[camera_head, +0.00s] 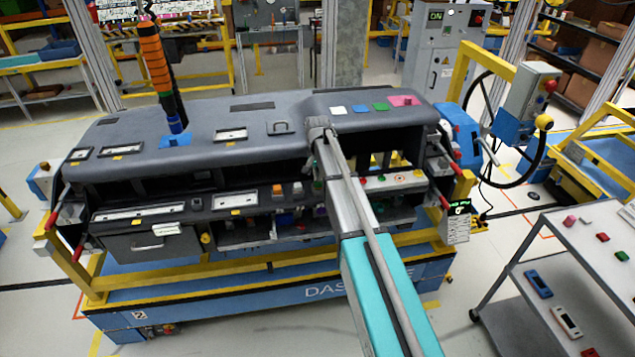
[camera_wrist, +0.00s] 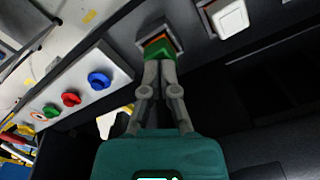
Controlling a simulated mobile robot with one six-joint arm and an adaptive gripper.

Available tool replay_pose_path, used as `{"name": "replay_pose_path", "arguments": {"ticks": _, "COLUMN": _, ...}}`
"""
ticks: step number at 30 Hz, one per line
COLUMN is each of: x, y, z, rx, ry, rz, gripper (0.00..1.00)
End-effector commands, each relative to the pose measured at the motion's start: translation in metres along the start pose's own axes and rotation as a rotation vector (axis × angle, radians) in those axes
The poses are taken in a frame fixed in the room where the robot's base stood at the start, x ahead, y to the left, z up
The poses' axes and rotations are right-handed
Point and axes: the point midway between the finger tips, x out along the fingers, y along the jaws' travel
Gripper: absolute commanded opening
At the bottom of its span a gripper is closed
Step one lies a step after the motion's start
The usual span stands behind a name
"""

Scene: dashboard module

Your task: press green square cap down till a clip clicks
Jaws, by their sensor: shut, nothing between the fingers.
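The green square cap (camera_wrist: 158,50) shows in the wrist view in a square grey-framed socket (camera_wrist: 174,33). An orange strip shows along the cap's far edge, so the cap does not look flush there. My gripper (camera_wrist: 160,66) is shut, with nothing between its fingers. Its fingertips are at the cap's near side and cover part of it; I cannot tell whether they touch it. No clip is visible. In the head view my arm hides the gripper and this socket.
A white square cap (camera_wrist: 230,18) sits beside the socket. Blue (camera_wrist: 99,80), red (camera_wrist: 70,99) and green (camera_wrist: 50,110) round buttons stand on a panel to the left. The dashboard's hood (camera_head: 200,120) overhangs the fascia. A grey cart (camera_head: 575,250) stands at right.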

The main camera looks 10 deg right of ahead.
Motion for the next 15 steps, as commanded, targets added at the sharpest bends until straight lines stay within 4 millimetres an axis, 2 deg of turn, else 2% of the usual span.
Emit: {"name": "replay_pose_path", "arguments": {"ticks": 15, "x": 0.0057, "y": 0.0001, "z": 0.0001, "rx": 0.000, "ry": 0.000, "rz": 0.000, "gripper": 0.00}}
